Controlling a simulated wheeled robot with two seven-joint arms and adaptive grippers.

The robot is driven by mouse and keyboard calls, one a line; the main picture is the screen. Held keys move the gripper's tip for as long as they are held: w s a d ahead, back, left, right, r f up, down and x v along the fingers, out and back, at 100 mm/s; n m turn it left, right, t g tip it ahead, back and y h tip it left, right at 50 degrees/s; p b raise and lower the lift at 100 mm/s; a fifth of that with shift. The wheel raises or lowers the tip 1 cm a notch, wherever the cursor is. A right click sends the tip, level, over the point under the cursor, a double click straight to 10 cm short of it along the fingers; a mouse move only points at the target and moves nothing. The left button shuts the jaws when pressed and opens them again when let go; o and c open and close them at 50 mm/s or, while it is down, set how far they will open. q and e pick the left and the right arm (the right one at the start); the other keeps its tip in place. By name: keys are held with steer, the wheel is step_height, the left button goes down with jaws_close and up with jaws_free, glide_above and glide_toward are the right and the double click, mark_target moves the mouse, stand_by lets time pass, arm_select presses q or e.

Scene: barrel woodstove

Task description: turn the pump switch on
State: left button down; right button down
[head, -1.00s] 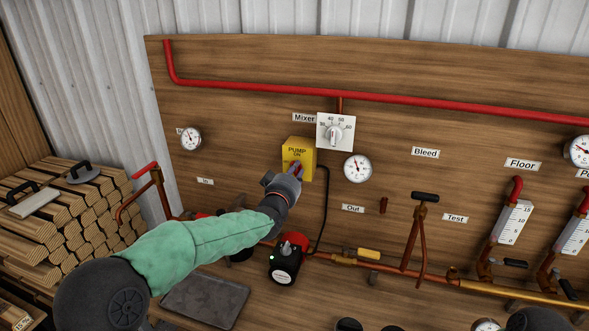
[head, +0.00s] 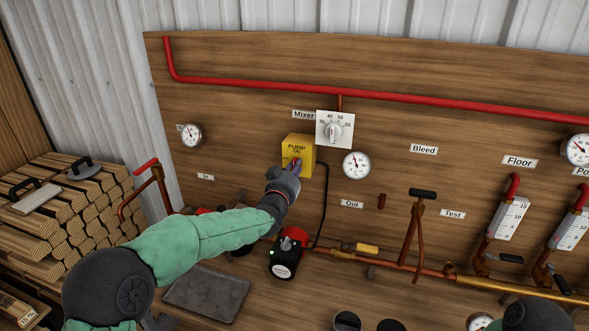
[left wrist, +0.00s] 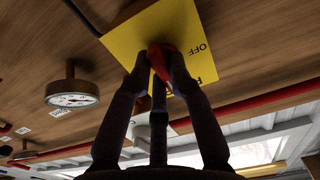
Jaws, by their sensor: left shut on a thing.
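The pump switch is a yellow box (head: 297,146) on the wooden board, marked PUMP and ON, with a red knob (head: 297,162) on its face. My left gripper (head: 293,168) is at the front of the box and covers much of the knob. In the left wrist view, the fingers of my left gripper (left wrist: 156,72) are shut on the red knob (left wrist: 163,57), against the yellow face (left wrist: 187,30). An OFF mark shows beside the knob there. The knob's exact pointing is partly hidden by the fingers. My right gripper is not in view.
A white mixer dial (head: 335,130) and a round gauge (head: 356,165) sit close right of the box. A black cable (head: 324,205) runs down to the red and black pump (head: 287,255). Stacked firewood (head: 60,215) stands at left.

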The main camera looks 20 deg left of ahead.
arm_select(q)
steer(key=c, duration=1.1)
jaws_free()
steer(key=shift+c, duration=0.2)
steer(key=s, duration=1.2)
steer(key=shift+a, duration=0.25)
